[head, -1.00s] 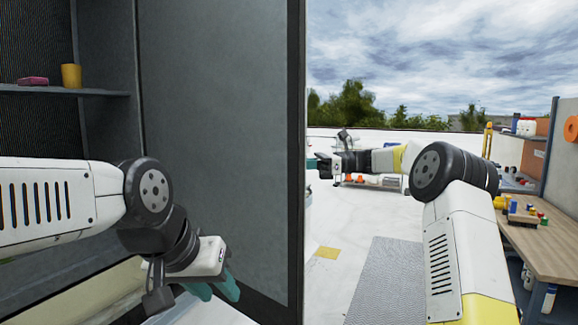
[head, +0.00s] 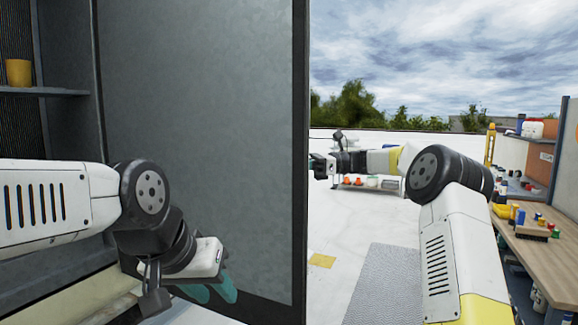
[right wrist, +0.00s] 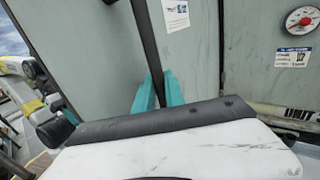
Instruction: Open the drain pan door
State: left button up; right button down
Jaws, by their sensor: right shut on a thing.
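The drain pan door appears to be the large grey panel (head: 200,120) standing upright in the head view, with a dark free edge on its right. It stands open, with the cabinet's dark interior showing to its left. My right gripper (head: 318,166) is at that edge, its fingers mostly hidden there. In the right wrist view, the teal fingers of my right gripper (right wrist: 158,92) sit on both sides of the door's dark edge strip (right wrist: 147,42). My left gripper (head: 212,290) is low in front of the panel, fingers apart and empty.
A shelf (head: 58,92) with a yellow cup (head: 18,72) is inside the cabinet. A workbench (head: 545,250) with small coloured items stands at the right. A grey mat (head: 385,285) lies on the white roof floor, which is open. The right wrist view shows a gauge (right wrist: 303,19).

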jog(key=shift+a, duration=0.1)
jog(key=c, duration=1.4)
grip_release()
jog(key=w+d, duration=0.1)
jog(key=d, duration=0.6)
jog(key=shift+w+d, duration=0.25)
jog(key=shift+d, duration=0.05)
